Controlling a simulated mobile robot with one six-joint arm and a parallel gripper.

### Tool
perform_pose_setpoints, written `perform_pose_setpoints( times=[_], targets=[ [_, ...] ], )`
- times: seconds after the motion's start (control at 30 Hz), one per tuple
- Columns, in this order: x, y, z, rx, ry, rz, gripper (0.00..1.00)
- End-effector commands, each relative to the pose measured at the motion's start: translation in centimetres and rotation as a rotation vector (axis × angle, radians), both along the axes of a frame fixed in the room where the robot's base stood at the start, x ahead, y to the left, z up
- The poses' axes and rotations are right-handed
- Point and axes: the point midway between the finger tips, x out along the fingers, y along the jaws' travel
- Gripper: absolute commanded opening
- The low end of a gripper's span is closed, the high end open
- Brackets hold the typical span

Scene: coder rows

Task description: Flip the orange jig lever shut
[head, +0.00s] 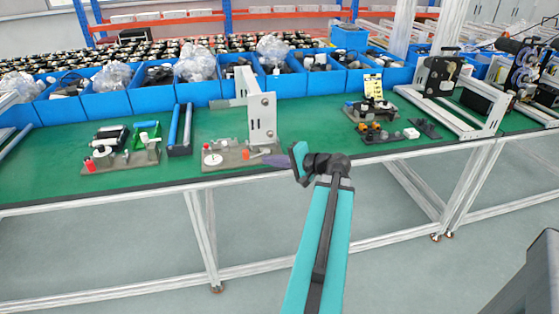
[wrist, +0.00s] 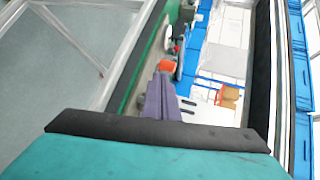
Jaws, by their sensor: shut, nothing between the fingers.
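A small orange part, apparently the jig lever (head: 245,154), stands low on the grey base plate (head: 226,164) of the middle jig in the head view. It shows as an orange block (wrist: 165,66) just beyond my fingertips in the wrist view. My gripper (head: 267,159) reaches in from the right at the table's front edge, with its purple-grey fingers pointing left at the orange part. The fingers (wrist: 159,82) are shut and empty. They are close to the orange part; I cannot tell whether they touch it. The lever's exact angle is too small to read.
A tall white bracket (head: 262,118) rises from the middle jig, right behind the orange part. Another jig (head: 120,162) sits at the left, and one with a yellow piece (head: 373,86) at the right. Blue bins (head: 203,93) line the back.

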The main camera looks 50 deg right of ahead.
Motion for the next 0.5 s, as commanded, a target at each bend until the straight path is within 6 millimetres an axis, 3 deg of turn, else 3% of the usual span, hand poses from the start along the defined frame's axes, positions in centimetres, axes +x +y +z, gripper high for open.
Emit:
perform_pose_setpoints(
  times=[0.3,0.5],
  targets=[
    [4.0,0.3,-0.5,0.000,0.000,0.001,0.00],
    [5.6,0.4,-0.6,0.000,0.000,0.000,0.00]
  ],
)
